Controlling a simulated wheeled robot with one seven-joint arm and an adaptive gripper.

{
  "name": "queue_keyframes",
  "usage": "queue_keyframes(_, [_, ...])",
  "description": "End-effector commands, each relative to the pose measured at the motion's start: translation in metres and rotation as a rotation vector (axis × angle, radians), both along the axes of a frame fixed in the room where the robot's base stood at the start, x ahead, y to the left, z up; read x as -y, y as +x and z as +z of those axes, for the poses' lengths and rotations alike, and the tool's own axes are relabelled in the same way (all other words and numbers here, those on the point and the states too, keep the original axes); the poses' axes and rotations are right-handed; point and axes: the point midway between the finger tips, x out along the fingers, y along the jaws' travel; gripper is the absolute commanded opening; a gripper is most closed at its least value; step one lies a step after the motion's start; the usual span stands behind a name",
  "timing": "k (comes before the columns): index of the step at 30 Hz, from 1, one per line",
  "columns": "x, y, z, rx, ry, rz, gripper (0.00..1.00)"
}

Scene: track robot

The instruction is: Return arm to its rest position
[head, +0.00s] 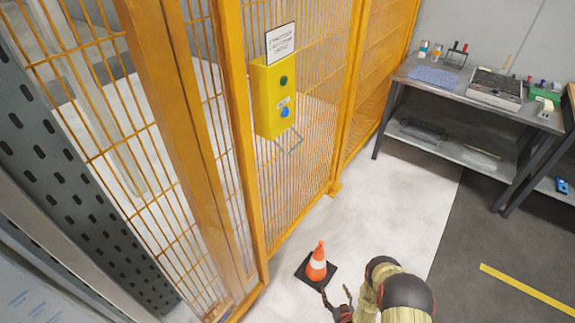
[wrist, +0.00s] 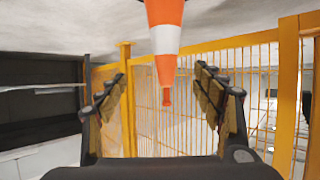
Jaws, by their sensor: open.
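My gripper (head: 338,294) is at the bottom of the head view, low and just right of an orange and white traffic cone. Its fingers are open in the wrist view (wrist: 160,85) and hold nothing. The cone (head: 317,264) stands upright on its dark square base on the pale floor. In the wrist view the scene is upside down and the cone (wrist: 165,40) shows tip-down between the two fingers, with its base out of frame. Part of my arm shows to the right of the gripper in the head view.
A yellow mesh fence (head: 300,165) runs along the left and carries a yellow button box (head: 273,100) with green and blue buttons. A grey workbench (head: 425,88) with tools and trays stands at the back right. The floor between the cone and bench is clear.

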Motion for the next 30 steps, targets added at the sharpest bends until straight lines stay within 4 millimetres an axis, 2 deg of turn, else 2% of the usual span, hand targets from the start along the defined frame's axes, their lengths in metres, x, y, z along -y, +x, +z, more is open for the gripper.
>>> queue_keyframes(1, [0.003,0.012,0.007,0.0,-0.006,0.002,0.67])
queue_keyframes(8, [0.015,0.061,0.04,-0.029,-0.034,0.004,0.67])
queue_keyframes(11, [0.022,0.09,0.063,-0.045,-0.051,0.004,0.67])
queue_keyframes(13, [0.027,0.114,0.086,-0.06,-0.065,0.002,0.67])
queue_keyframes(18, [0.04,0.172,0.158,-0.108,-0.1,-0.005,0.67])
queue_keyframes(21, [0.046,0.198,0.204,-0.137,-0.119,-0.014,0.67])
queue_keyframes(25, [0.051,0.223,0.266,-0.174,-0.14,-0.027,0.67])
queue_keyframes(30, [0.054,0.24,0.351,-0.223,-0.16,-0.049,0.67])
